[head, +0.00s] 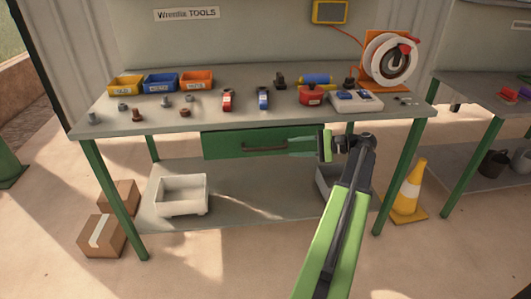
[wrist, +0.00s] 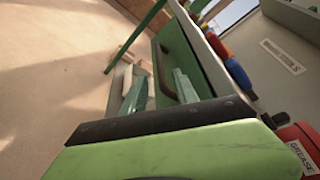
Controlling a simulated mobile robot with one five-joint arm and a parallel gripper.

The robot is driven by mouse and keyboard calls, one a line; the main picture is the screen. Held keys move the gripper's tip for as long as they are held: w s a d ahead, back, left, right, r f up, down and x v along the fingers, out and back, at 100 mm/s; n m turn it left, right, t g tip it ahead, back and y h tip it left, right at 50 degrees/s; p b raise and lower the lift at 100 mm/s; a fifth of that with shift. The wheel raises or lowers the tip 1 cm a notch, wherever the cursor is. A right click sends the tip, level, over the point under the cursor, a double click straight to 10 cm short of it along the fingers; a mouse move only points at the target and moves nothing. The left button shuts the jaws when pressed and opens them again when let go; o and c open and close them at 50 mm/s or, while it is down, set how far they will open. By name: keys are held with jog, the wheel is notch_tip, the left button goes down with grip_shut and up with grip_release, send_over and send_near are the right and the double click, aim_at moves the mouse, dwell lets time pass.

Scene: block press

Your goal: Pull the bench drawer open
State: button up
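The green bench drawer (head: 225,145) sits under the front edge of the workbench and looks shut. Its dark bar handle (head: 262,149) runs across the front. My gripper (head: 291,147) is at the right end of the handle, its green fingers pointing left along the drawer front. In the wrist view, the two fingertips (wrist: 159,83) stand apart, and the handle (wrist: 164,70) shows between and beyond them. The drawer front (wrist: 172,45) fills the space behind the handle. I cannot tell whether either finger touches the handle.
The workbench top (head: 200,119) holds bins, loose hardware, a cable reel (head: 389,58) and a red tin (head: 311,95). A white tray (head: 181,195) sits on the lower shelf. A traffic cone (head: 410,188) stands right; cardboard boxes (head: 101,236) lie left. Floor in front is clear.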

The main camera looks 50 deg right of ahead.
aim_at(271, 148)
jog(key=b+x, duration=0.2)
jog(key=x, duration=0.9)
jog(key=shift+w+f, duration=0.1)
jog(key=shift+w, duration=0.15)
grip_shut()
dwell(0.7)
